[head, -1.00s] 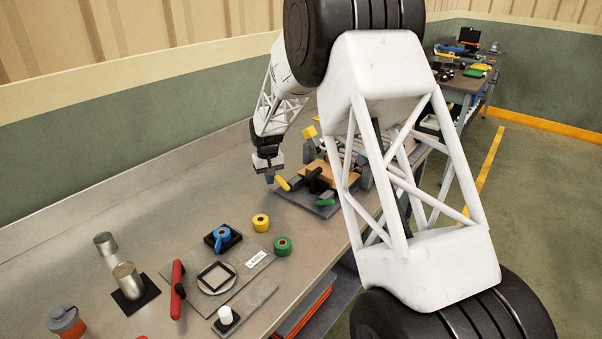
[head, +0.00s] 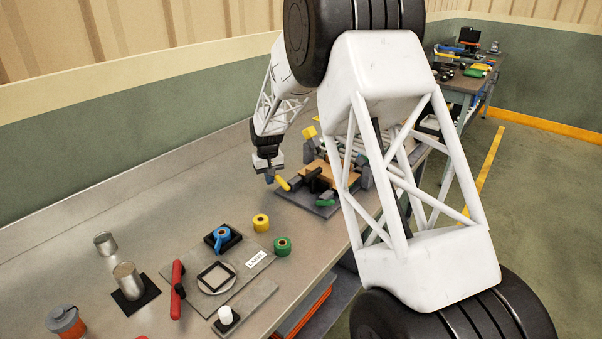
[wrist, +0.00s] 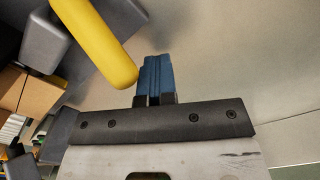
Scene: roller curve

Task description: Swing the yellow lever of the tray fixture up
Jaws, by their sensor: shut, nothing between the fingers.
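The yellow lever (head: 283,184) is a rounded bar at the near left side of the tray fixture (head: 318,207), low and slanting outward. In the wrist view the lever (wrist: 98,40) reaches from the top left down to a rounded end just left of my fingers. My gripper (head: 269,179) is shut and empty beside the lever's left side in the head view. In the wrist view the blue fingertips of my gripper (wrist: 154,75) are together, close to the lever's end. Whether they touch it I cannot tell.
A black handle (head: 316,181) and a green lever (head: 327,200) are on the fixture. The bench is clear to the left of my gripper. My arm hides part of the fixture.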

